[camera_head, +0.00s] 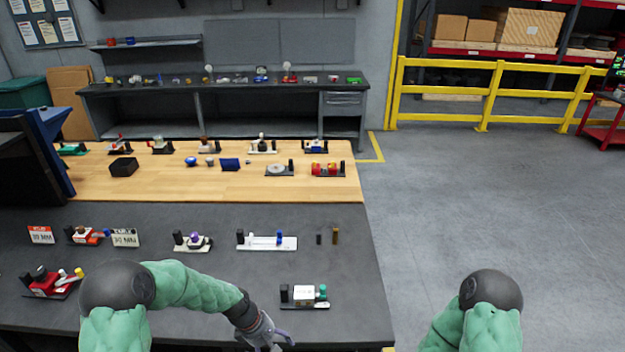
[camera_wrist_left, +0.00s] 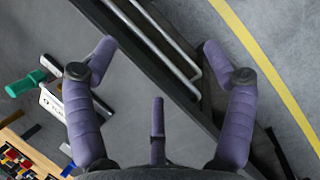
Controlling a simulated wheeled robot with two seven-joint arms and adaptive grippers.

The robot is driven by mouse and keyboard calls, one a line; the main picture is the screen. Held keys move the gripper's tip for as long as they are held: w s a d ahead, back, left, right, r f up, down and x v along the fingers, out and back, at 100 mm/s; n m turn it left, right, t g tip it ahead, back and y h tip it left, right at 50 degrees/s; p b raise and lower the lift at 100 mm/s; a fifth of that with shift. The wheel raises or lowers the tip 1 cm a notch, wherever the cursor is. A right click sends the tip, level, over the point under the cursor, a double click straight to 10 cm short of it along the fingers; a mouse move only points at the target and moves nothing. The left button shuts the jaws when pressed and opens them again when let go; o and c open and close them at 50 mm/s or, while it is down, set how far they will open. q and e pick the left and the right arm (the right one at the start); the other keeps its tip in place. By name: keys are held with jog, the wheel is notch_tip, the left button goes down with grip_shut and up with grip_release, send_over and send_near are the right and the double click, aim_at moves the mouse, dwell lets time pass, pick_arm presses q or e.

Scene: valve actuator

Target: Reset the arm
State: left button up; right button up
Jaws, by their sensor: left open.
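A white block device with a green knob (camera_head: 304,295) sits on a black base near the front right of the dark table (camera_head: 330,260). In the left wrist view its green handle (camera_wrist_left: 25,84) and white body (camera_wrist_left: 52,103) show at the left, outside the fingers. My left gripper (camera_head: 274,338) is low at the front, left of this device and apart from it. In the left wrist view my left gripper (camera_wrist_left: 158,50) is open with nothing between its purple fingers. My right arm shows only in part, and its gripper is out of view. Which device carries the task's arm is unclear.
A red device with a yellow-tipped lever (camera_head: 50,283) sits at the front left. A purple-knobbed device (camera_head: 193,241) and a white slider-like device (camera_head: 266,241) stand behind. A wooden tabletop (camera_head: 215,188) holds more devices. Open floor (camera_head: 440,200) lies right of the table.

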pick_arm(q)
jog(key=s+f+m, duration=0.5)
jog(key=s+f, duration=0.2)
jog(key=s, duration=0.4)
jog(key=s+f+m, duration=0.5)
jog(key=s+f, duration=0.1)
jog(key=s, duration=0.5)
notch_tip(320, 180, down, 9)
jog(key=w+d+m+b, duration=0.1)
jog(key=b, duration=1)
jog(key=shift+w+t, duration=0.3)
jog(key=shift+w, duration=0.1)
